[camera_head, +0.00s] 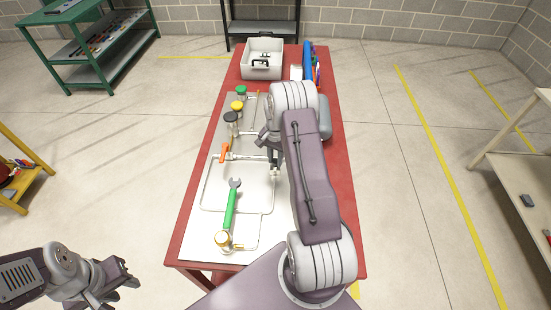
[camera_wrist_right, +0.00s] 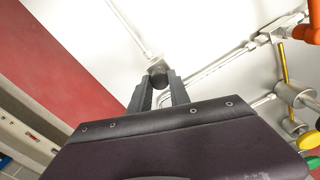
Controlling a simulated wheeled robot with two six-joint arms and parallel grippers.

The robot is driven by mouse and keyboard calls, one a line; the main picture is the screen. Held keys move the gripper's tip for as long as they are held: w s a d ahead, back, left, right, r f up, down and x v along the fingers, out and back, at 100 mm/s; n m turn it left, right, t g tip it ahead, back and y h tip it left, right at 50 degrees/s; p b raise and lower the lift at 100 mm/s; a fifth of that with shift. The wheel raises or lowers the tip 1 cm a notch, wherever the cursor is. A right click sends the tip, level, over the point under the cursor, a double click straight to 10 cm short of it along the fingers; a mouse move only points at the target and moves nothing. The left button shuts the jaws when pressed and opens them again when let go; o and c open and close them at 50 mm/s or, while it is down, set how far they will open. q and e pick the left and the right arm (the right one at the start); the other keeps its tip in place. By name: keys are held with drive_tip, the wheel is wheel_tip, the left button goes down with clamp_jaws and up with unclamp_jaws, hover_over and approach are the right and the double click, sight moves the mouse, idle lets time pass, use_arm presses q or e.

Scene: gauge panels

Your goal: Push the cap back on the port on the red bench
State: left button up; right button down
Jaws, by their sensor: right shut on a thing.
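The red bench (camera_head: 342,192) carries a pale panel with grey pipes. My right gripper (camera_wrist_right: 158,98) is shut on a small dark round cap (camera_wrist_right: 158,80), held between its fingertips in the right wrist view. The cap is at the grey port fitting (camera_wrist_right: 154,64) on the pipe; I cannot tell whether it is seated or only touching. In the head view the port (camera_head: 275,172) shows just below my right gripper (camera_head: 273,158), and the cap is too small to make out. My left gripper (camera_head: 125,278) is empty and looks open, off the bench at lower left.
A green wrench (camera_head: 231,206) lies on the panel near a brass gauge (camera_head: 223,239). An orange valve handle (camera_head: 224,152) and gauges with black (camera_head: 231,117), yellow (camera_head: 237,105) and green (camera_head: 241,90) tops stand left of my right gripper. A white bin (camera_head: 262,70) stands at the far end.

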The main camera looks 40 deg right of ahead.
drive_tip(key=shift+f, duration=0.15)
drive_tip(key=c, duration=1.1)
unclamp_jaws()
drive_tip(key=shift+c, duration=0.2)
wheel_tip(320, 180, up, 9)
drive_tip(key=shift+r+b, duration=0.1)
drive_tip(key=shift+b, duration=0.75)
